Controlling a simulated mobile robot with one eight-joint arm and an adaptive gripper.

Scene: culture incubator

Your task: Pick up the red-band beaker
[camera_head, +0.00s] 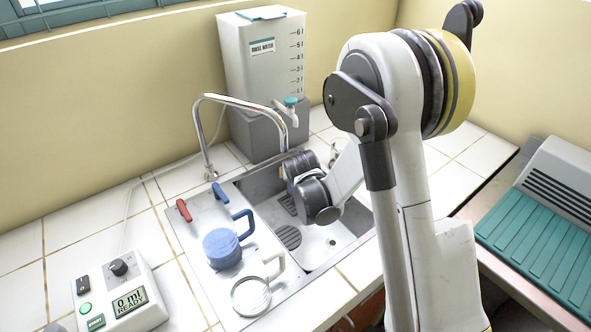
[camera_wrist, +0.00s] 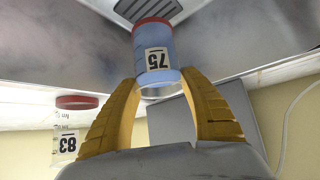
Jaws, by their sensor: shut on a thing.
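My gripper (camera_wrist: 160,80) has its two yellow fingers closed around the end of a red-band beaker (camera_wrist: 166,47) in the wrist view. This beaker holds blue contents, has a red band at the picture's upper end and a white label reading 75, upside down in the picture. A second red-band beaker (camera_wrist: 68,117), clear and labelled 83, stands apart at the left, partly cut off by the finger. In the head view my wrist is over the sink (camera_head: 262,208), and my fingers and the held beaker are hidden.
A curved faucet (camera_head: 205,130) and a rinse water tank (camera_head: 262,65) stand behind. A readout box (camera_head: 118,290) is at left front, a teal ribbed mat (camera_head: 540,240) at right.

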